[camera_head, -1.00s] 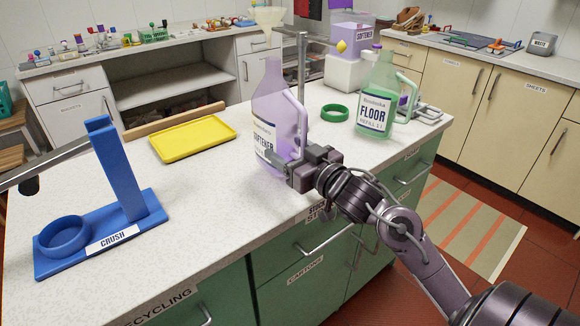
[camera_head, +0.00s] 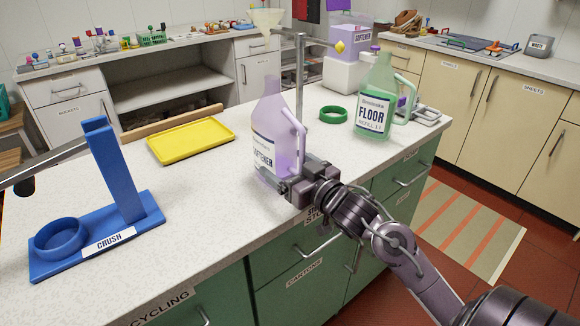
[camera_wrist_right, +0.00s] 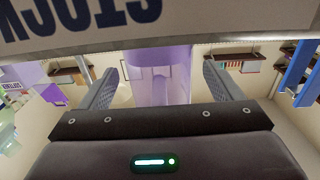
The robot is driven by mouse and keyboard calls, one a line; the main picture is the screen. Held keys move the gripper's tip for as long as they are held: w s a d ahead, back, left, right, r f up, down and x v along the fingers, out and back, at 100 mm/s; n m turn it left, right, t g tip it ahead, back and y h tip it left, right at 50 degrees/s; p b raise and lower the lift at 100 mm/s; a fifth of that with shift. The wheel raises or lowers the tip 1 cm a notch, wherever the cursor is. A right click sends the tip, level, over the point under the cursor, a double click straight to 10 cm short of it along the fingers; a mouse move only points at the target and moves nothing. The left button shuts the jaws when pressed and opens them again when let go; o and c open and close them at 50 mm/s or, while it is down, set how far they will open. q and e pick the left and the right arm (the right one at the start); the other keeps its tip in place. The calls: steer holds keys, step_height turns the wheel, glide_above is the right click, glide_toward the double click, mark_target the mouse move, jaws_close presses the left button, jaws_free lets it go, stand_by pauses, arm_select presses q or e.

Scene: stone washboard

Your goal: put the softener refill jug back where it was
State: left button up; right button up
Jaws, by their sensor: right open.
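The softener refill jug (camera_head: 268,125), translucent lilac with a white label and a side handle (camera_head: 297,138), is upright at the counter's front edge, apparently standing on it. My right gripper (camera_head: 284,184) is low at the jug's front right side, and covers part of its base. In the right wrist view the jug (camera_wrist_right: 165,75) shows between the two spread fingers of my gripper (camera_wrist_right: 162,82). The gripper is open; whether a finger touches the jug cannot be told. My left gripper is not in view.
A green floor refill jug (camera_head: 378,100) and a green ring (camera_head: 333,114) are to the right. A metal stand (camera_head: 300,75) rises behind the softener jug. A yellow tray (camera_head: 190,141) and a blue crusher (camera_head: 122,175) are to the left. Bare counter lies between.

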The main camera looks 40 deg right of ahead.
steer(key=shift+r, duration=0.15)
steer(key=shift+s, duration=0.3)
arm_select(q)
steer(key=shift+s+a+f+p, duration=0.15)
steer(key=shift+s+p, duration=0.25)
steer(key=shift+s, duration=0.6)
arm_select(e)
steer(key=s+d, duration=0.1)
steer(key=s, duration=1)
steer(key=shift+s, duration=0.2)
